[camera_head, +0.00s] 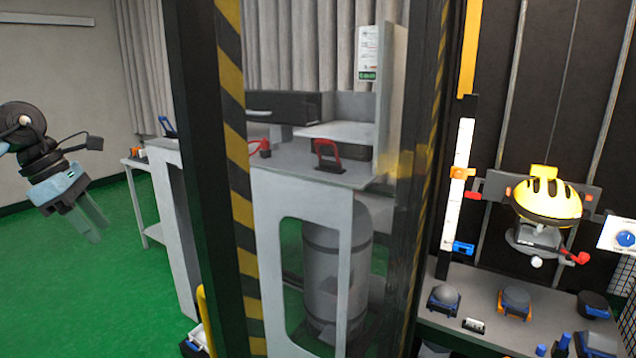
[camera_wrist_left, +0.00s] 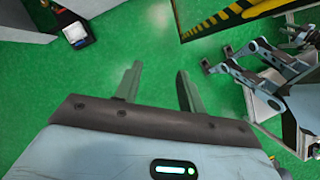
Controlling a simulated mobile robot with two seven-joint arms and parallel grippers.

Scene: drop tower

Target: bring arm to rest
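My left gripper (camera_head: 93,218) hangs at the far left of the head view, in the air over the green floor and apart from everything around it. In the left wrist view its two fingers (camera_wrist_left: 158,85) stand apart with only bare floor between them, so it is open and empty. My right gripper is not seen in the head view. An arm and linkage (camera_wrist_left: 255,65) of my own body appear to show at the right of the left wrist view, but I cannot tell its finger state.
A tower frame with yellow-black striped posts (camera_head: 236,150) stands mid-view. A yellow helmet (camera_head: 547,200) is mounted at right above a grey shelf (camera_head: 480,290) with several blocks. A small table (camera_head: 150,225) stands behind my left gripper. A tray (camera_wrist_left: 77,35) lies on the floor. Green floor is free at left.

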